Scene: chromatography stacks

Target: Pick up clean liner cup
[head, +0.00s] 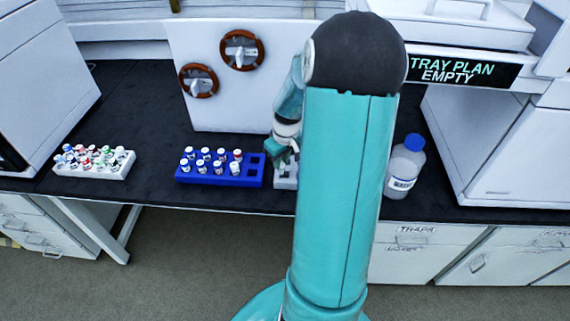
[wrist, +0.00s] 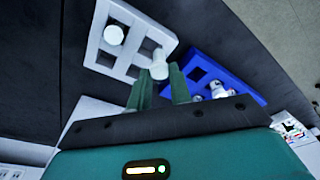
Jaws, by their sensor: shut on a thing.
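My gripper (wrist: 162,76) has its two green fingers on either side of a small white liner cup (wrist: 158,68) and is shut on it. The cup is over the near edge of a white tray (wrist: 96,45) with square openings; whether it is clear of the tray I cannot tell. Another white round piece (wrist: 114,35) sits in the tray. In the head view my gripper (head: 284,152) is just above the white tray (head: 285,183), and the turquoise arm hides part of the tray and the cup.
A crowded vial rack (head: 95,172) is farther left. A bottle (head: 405,165) stands right of the arm. A white panel with two knobs (head: 199,80) rises behind. Dark bench is bare between the racks.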

